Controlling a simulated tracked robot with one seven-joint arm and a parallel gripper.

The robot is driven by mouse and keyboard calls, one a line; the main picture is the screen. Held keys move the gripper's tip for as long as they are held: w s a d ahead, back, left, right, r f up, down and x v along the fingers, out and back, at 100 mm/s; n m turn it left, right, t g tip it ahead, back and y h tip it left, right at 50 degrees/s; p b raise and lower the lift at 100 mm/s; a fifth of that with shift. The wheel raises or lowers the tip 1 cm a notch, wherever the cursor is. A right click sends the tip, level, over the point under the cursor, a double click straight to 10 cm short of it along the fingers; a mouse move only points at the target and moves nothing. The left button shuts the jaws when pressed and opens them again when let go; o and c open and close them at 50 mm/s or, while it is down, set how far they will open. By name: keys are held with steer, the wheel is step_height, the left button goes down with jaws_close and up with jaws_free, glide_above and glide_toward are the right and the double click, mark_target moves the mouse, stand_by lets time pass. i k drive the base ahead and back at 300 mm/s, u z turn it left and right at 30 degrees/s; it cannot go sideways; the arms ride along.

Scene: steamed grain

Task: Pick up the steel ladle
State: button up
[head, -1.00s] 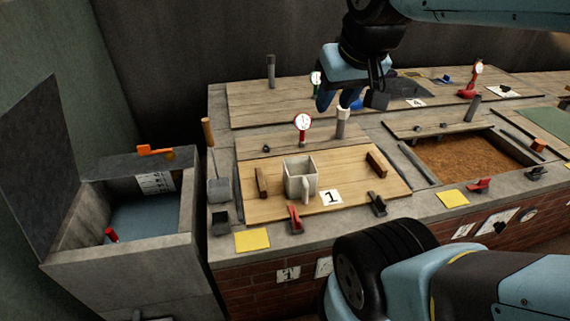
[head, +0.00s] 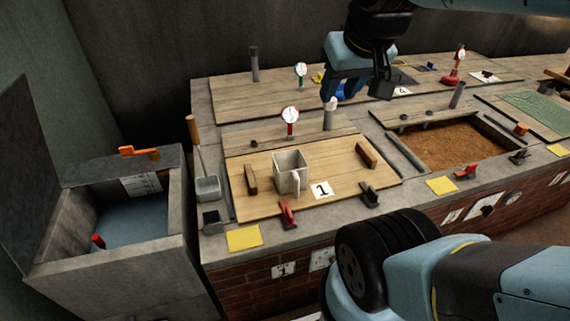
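What looks like the steel ladle (head: 208,188) is at the left end of the counter, with a grey square cup and a thin shaft rising to a brown handle (head: 192,129). It stands nearly upright, and I cannot tell whether its cup rests in a holder. My gripper (head: 356,92) is high over the back middle of the counter, well to the right of the ladle and apart from it. Its fingers are spread, with nothing visible between them.
A pale square jug (head: 290,172) stands on a wooden board (head: 258,206) between two wooden blocks. A round gauge (head: 290,116) rises behind it. An open stone basin (head: 128,222) stands left of the counter. A sunken brown grain bed (head: 455,148) is at right.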

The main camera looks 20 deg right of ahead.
mark_target(208, 188)
steer(key=u, duration=0.5)
steer(key=k, duration=1.3)
steer(key=u, duration=0.65)
steer(key=i, duration=1.55)
steer(key=z, duration=0.8)
